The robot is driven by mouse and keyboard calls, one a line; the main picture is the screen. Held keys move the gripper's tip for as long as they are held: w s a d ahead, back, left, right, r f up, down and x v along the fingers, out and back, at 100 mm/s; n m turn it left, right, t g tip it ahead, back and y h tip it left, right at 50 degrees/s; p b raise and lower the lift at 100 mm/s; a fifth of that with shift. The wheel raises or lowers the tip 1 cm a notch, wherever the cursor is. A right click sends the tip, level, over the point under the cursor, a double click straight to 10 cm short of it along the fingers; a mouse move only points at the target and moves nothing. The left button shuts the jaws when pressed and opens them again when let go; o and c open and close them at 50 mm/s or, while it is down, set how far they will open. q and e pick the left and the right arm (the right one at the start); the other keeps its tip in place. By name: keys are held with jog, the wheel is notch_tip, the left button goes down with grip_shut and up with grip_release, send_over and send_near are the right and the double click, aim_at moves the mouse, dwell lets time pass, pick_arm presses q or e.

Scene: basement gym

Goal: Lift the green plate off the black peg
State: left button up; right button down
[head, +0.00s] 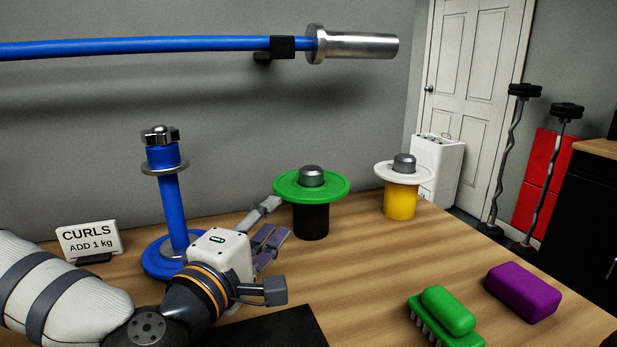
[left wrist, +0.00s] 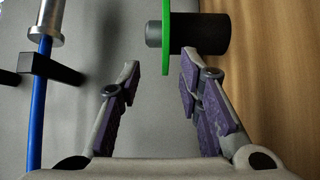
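The green plate (head: 290,191) lies flat on top of the black peg (head: 310,222), with a grey knob (head: 312,175) rising through its middle. My left gripper (head: 273,222) is open and empty, just left of the plate and peg. In the left wrist view the plate (left wrist: 166,40) shows edge-on, beyond the open fingers (left wrist: 160,85) and between their lines. The black peg (left wrist: 208,34) is on its right there and the knob (left wrist: 153,34) on its left. No contact shows. My right gripper is not in view.
A blue stand (head: 174,210) with a star knob is close behind my left gripper. A "CURLS ADD 1 kg" card (head: 90,240) stands left. A white plate (head: 385,172) on a yellow peg (head: 400,203), a green brush (head: 446,312) and a purple block (head: 523,290) are right.

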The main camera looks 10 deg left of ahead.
aim_at(295, 198)
pick_arm(q)
jog(key=w, duration=0.3)
jog(key=w+d, duration=0.1)
jog(key=w, duration=0.6)
jog(key=shift+d+f, duration=0.2)
jog(key=shift+f, duration=0.2)
grip_shut()
jog(key=shift+r, duration=0.25)
